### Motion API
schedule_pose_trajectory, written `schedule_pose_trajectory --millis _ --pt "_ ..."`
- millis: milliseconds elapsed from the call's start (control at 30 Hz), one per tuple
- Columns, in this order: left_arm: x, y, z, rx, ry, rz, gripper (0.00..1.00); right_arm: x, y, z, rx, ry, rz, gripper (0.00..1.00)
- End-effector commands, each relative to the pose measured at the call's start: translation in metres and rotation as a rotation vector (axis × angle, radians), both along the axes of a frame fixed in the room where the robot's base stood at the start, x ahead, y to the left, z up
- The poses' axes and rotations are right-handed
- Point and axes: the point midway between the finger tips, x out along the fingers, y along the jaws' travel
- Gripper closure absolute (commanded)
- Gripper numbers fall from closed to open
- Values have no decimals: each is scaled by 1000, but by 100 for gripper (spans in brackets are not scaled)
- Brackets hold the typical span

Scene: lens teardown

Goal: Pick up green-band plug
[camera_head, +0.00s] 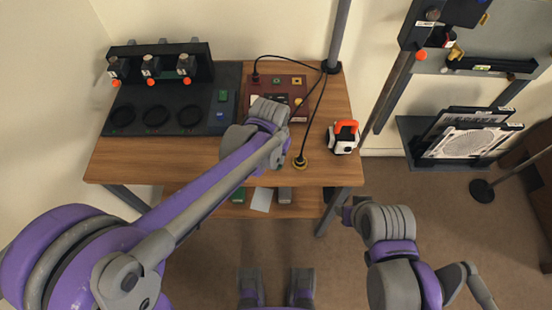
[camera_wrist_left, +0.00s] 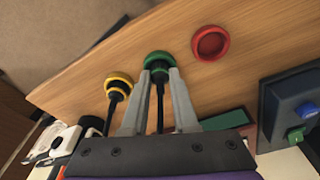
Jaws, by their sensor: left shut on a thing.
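The green-band plug (camera_wrist_left: 158,60) is between the fingertips of my left gripper (camera_wrist_left: 161,76) in the left wrist view. The gripper is shut on it, and a black cable runs from it back between the fingers. I cannot tell whether it touches the table. In the head view my left forearm and wrist cover the plug. A yellow-band plug (camera_wrist_left: 119,84) on a black cable lies beside it; it also shows in the head view (camera_head: 300,162). My right arm is at lower right in the head view; its gripper (camera_head: 347,211) is too small and dark to read.
A red ring-shaped piece (camera_wrist_left: 210,43) lies on the wooden table (camera_wrist_left: 100,60). A dark red panel (camera_head: 291,83) with cables stands at the table's back. A white and orange device (camera_head: 343,136) sits near the right edge.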

Motion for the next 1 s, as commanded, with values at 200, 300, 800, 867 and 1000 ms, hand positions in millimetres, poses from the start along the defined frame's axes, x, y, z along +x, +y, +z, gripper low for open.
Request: schedule_pose_trajectory --millis 200,300,800,867,1000 --pt "0 0 15 0 0 0 100 0 0 2 0 -1 0 50" --pt "0 0 34 0 0 -1 100 1 0 5 0 -2 0 50" --pt "0 0 100 0 0 0 100 2 0 11 0 -4 0 50" --pt "0 0 101 0 0 0 100 2 0 11 0 -4 0 50" --pt "0 0 100 0 0 0 100 2 0 11 0 -4 0 50"
